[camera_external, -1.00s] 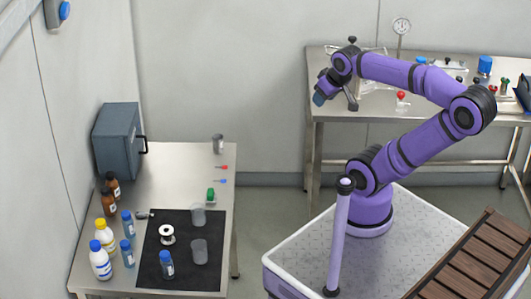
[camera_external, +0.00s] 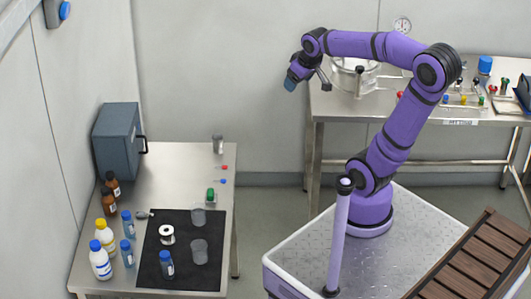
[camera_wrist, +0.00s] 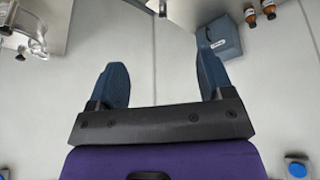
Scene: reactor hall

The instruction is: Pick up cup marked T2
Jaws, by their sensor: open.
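Two grey see-through cups stand on the black mat (camera_external: 183,272) of the left table, a rear cup (camera_external: 198,216) and a front cup (camera_external: 199,252). A small grey metal cup-like vessel (camera_external: 218,145) stands at that table's far right corner. No T2 mark is readable on any of them. My gripper (camera_external: 290,86) is high in the air, right of the left table and well away from the cups. In the wrist view my gripper (camera_wrist: 163,80) is open, with nothing between its two blue fingers. No cup is clear in that view.
The left table also holds a blue-grey box (camera_external: 118,143), brown bottles (camera_external: 112,188), white bottles (camera_external: 101,262), blue-capped bottles (camera_external: 166,264) and a white spool (camera_external: 167,234). A second table (camera_external: 345,107) with a glass vessel (camera_external: 350,75) stands behind my arm. Open floor lies between the tables.

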